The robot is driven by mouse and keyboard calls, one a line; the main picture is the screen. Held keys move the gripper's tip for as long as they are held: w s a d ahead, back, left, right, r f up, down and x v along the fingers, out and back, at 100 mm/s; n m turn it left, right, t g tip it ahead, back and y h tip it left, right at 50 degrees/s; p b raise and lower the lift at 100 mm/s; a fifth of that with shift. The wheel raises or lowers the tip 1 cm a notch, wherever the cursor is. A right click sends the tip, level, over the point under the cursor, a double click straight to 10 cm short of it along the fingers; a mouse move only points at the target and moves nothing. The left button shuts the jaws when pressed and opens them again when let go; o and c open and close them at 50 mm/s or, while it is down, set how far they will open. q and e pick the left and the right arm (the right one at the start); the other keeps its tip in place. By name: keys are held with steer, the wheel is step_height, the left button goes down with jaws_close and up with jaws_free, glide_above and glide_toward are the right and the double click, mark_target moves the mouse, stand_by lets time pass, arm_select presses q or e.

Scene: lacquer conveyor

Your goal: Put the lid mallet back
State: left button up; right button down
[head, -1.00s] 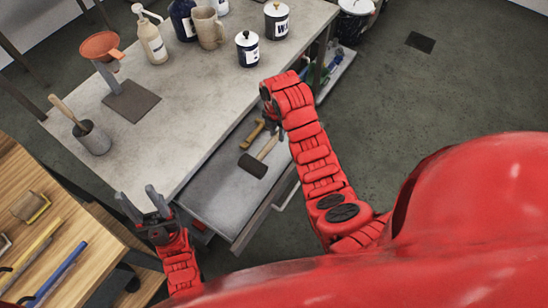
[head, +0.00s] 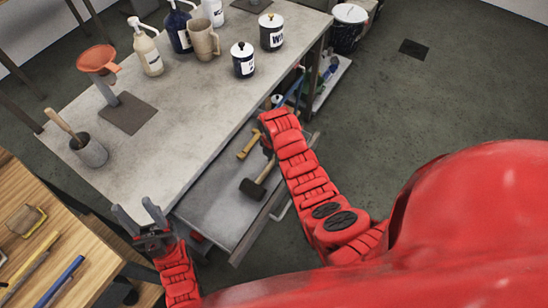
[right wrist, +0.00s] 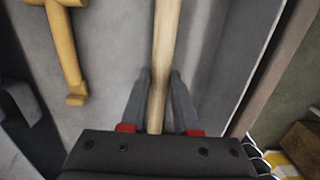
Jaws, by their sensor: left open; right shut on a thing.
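The lid mallet, with a dark head (head: 252,189) and pale wooden handle, is at the open drawer (head: 215,205) under the grey bench. My right gripper (head: 267,152) is over the drawer, its fingers mostly hidden by my arm in the head view. In the right wrist view my right gripper (right wrist: 160,85) is shut on the mallet's handle (right wrist: 166,40), one finger on each side. I cannot tell whether the mallet touches the drawer floor. My left gripper (head: 138,214) is open and empty, beside the bench's near left corner.
A yellow-brown tool (head: 249,142) lies in the drawer beside the mallet; it also shows in the right wrist view (right wrist: 67,50). The bench top (head: 190,110) holds a cup with a wooden handle (head: 88,150), a funnel stand (head: 98,62), bottles and labelled pots (head: 243,62).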

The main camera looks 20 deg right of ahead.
steer(key=shift+f, duration=0.15)
steer(key=c, duration=0.7)
jaws_free()
steer(key=shift+o, duration=0.2)
steer(key=shift+r, duration=0.2)
